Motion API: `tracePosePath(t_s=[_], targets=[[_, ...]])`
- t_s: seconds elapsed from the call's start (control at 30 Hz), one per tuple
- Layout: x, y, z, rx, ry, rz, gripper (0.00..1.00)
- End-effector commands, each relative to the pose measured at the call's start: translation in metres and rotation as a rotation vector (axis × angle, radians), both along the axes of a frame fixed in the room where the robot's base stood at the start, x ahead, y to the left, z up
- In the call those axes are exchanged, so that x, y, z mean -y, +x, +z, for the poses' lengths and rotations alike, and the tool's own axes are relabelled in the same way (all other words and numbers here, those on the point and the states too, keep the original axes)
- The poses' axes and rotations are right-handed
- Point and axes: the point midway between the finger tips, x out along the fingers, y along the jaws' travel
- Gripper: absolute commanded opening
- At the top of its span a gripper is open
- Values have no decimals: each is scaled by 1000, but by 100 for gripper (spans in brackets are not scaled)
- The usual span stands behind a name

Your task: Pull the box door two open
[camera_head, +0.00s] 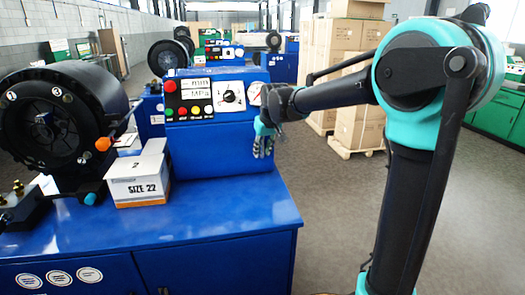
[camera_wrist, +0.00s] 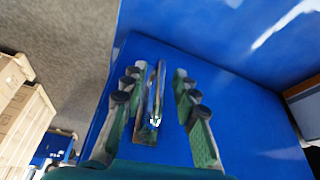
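The blue control box (camera_head: 222,140) stands on the blue bench and carries the front panel with buttons and dials. My gripper (camera_head: 263,146) is at the right end of this box. In the wrist view, a blue door panel (camera_wrist: 240,115) fills the middle, with an upright metal handle (camera_wrist: 148,110) on it. My gripper (camera_wrist: 158,100) is open there, with one finger on each side of the handle. The left finger looks nearer to the handle, and a gap shows on the right. I cannot tell whether either finger touches it. The door looks shut.
A white box marked SIZE 22 (camera_head: 139,178) sits on the blue bench (camera_head: 220,220), beside the black crimper head (camera_head: 55,120). Stacked cartons (camera_head: 335,55) on pallets stand behind my arm. Grey floor (camera_head: 325,190) right of the bench is clear.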

Motion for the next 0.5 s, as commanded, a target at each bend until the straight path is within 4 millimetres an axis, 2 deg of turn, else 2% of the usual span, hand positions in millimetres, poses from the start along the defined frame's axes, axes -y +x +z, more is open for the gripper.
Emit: tracePosePath(t_s=[0.2,0.43,0.5], targets=[[0,0,0,0,0,0,29],[0,0,0,0,0,0,1],[0,0,0,0,0,0,0]])
